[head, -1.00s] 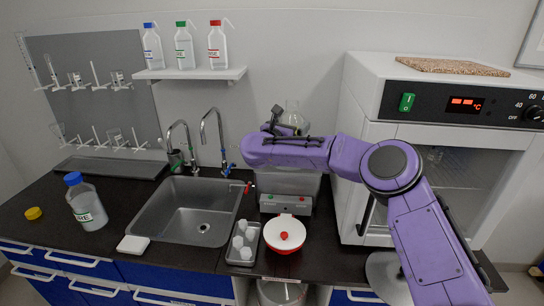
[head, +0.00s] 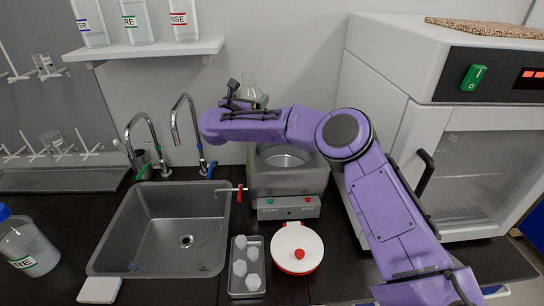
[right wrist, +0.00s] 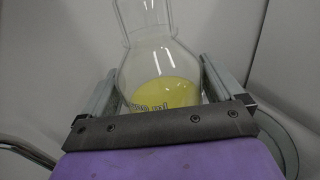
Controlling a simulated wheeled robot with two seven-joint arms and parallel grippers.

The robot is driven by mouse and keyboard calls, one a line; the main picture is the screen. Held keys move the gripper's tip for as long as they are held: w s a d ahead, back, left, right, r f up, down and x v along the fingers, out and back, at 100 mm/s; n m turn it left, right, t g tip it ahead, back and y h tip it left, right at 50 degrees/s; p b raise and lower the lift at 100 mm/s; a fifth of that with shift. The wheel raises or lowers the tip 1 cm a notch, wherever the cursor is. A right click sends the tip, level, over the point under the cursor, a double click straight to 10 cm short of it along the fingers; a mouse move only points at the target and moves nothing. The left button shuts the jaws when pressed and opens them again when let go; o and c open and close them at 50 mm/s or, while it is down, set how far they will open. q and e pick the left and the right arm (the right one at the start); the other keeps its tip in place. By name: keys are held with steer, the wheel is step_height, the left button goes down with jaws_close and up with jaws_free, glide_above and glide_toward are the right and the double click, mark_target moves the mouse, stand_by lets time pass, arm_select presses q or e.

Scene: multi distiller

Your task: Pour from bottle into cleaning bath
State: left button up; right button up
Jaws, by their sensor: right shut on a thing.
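A clear glass bottle (head: 249,88) shows behind my right gripper in the head view. In the right wrist view the bottle (right wrist: 160,75) stands about upright, with yellow liquid low in it. My right gripper (head: 240,101) is shut on the bottle, with a finger on each side. It holds the bottle high, at the back left of the cleaning bath. The cleaning bath (head: 262,183) is a steel box with a round opening on top and start and stop buttons in front. My forearm passes above the opening and hides part of it. My left gripper is not in view.
A white lid with a red knob (head: 298,248) and a tray of white pieces (head: 247,290) lie before the bath. A sink (head: 160,220) with taps (head: 183,130) is left. A white oven (head: 400,80) stands right. A shelf (head: 150,51) holds wash bottles.

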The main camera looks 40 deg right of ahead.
steer(key=f+b, duration=0.1)
steer(key=f, duration=0.1)
steer(key=f+b, duration=0.2)
steer(key=shift+w+a, duration=0.1)
steer(key=shift+w, duration=0.1)
steer(key=shift+f+b, duration=0.6)
steer(key=shift+b, duration=0.2)
steer(key=shift+r, duration=0.1)
